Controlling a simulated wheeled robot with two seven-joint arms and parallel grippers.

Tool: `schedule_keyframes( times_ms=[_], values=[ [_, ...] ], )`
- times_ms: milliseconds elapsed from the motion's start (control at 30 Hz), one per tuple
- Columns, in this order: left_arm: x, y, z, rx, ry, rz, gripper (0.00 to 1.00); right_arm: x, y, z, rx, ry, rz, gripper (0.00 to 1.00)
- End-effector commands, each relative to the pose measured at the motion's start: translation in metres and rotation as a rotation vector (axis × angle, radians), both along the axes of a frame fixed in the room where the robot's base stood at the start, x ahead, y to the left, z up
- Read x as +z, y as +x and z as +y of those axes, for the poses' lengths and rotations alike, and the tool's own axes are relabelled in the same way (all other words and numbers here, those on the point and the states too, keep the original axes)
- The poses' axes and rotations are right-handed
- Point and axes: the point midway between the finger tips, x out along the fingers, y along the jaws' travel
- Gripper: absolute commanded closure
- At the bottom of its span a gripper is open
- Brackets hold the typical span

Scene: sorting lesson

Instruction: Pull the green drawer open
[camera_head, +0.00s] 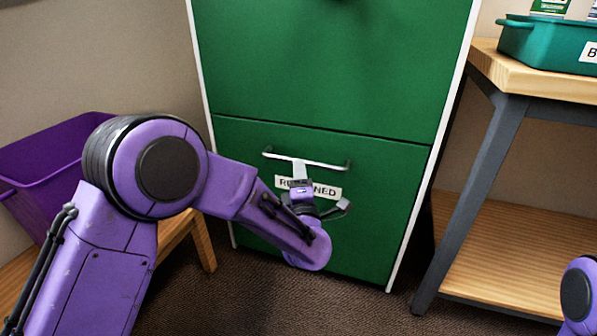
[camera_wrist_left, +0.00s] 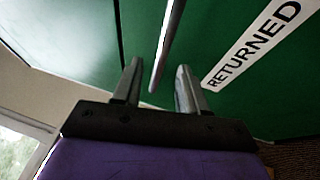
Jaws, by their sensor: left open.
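The green drawer (camera_head: 385,205) is the lower front of a green cabinet with white side edges; it looks flush and shut. Its pale bar handle (camera_head: 330,165) runs across above a white label reading "RETURNED", partly hidden by my left gripper (camera_head: 299,168). In the left wrist view, the left gripper (camera_wrist_left: 158,76) is open, and the handle bar (camera_wrist_left: 169,38) runs into the gap between its two fingers, with space on both sides. The label (camera_wrist_left: 252,44) lies to the right there. My right gripper is out of view.
A purple bin (camera_head: 50,165) stands on a wooden bench at the left. At the right, a wooden table (camera_head: 535,82) with dark metal legs holds a teal bin (camera_head: 545,45). Carpet floor (camera_head: 310,300) in front of the drawer looks clear apart from my arm.

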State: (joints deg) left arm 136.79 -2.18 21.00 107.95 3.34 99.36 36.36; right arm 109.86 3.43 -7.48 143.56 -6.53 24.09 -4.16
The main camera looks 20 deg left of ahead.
Motion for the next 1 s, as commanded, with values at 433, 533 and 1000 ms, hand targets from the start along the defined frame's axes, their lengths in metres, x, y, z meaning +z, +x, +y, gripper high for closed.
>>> schedule_keyframes(
  times_ms=[433,533,1000],
  values=[
    [0.008,0.05,0.02,0.0,0.002,0.003,0.58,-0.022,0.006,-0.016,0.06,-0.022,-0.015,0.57],
    [0.008,0.05,0.02,0.0,0.003,0.003,0.58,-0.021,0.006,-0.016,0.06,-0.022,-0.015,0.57],
    [0.008,0.05,0.019,-0.001,0.003,0.004,1.0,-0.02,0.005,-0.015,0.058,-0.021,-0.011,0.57]
  ],
)
